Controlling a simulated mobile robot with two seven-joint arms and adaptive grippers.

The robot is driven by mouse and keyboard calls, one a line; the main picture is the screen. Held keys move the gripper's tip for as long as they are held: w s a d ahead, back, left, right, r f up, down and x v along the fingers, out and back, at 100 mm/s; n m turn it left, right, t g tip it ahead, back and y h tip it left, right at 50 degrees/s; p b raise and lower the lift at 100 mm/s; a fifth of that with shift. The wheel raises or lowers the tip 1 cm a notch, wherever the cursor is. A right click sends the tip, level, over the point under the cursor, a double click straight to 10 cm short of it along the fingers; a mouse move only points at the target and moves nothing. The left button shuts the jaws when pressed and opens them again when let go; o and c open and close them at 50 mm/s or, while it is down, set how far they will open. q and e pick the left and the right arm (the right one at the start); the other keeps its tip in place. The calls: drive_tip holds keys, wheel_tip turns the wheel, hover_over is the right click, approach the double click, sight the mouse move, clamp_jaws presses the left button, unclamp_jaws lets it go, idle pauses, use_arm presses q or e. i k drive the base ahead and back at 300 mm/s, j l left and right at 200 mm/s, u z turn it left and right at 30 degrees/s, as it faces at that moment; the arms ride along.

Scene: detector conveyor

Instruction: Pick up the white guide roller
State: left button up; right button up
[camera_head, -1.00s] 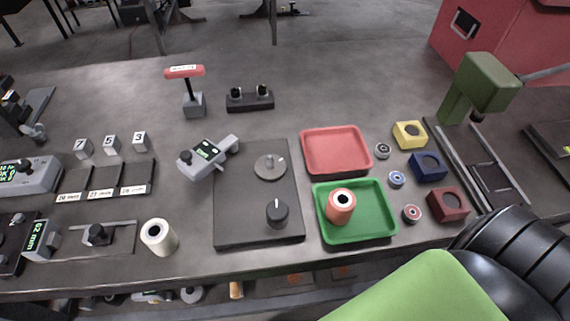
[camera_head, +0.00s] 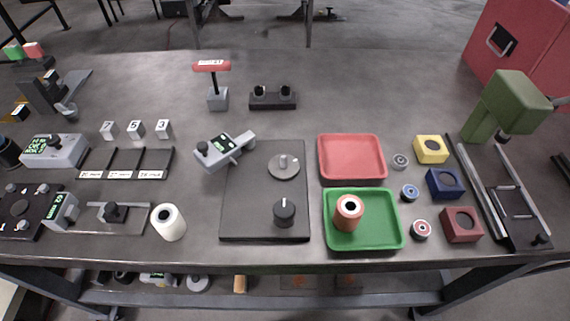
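The white guide roller (camera_head: 168,223) is a short white cylinder with a dark hole in its top end. It stands on the dark table near the front edge, left of the black plate with the knob, and nothing touches it from above. A similar orange-red roller (camera_head: 347,212) stands in the green tray (camera_head: 363,242). Neither of my grippers shows in the head view now.
The black plate (camera_head: 240,205) with dial and knob lies right of the white roller. A slide gauge (camera_head: 112,212) is close on its left. A red tray (camera_head: 351,157), coloured blocks and a green press (camera_head: 507,105) stand right.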

sight(166, 218)
drive_tip(key=j+u, duration=0.1)
drive_tip(key=u, duration=0.9)
drive_tip(key=i+l, duration=0.05)
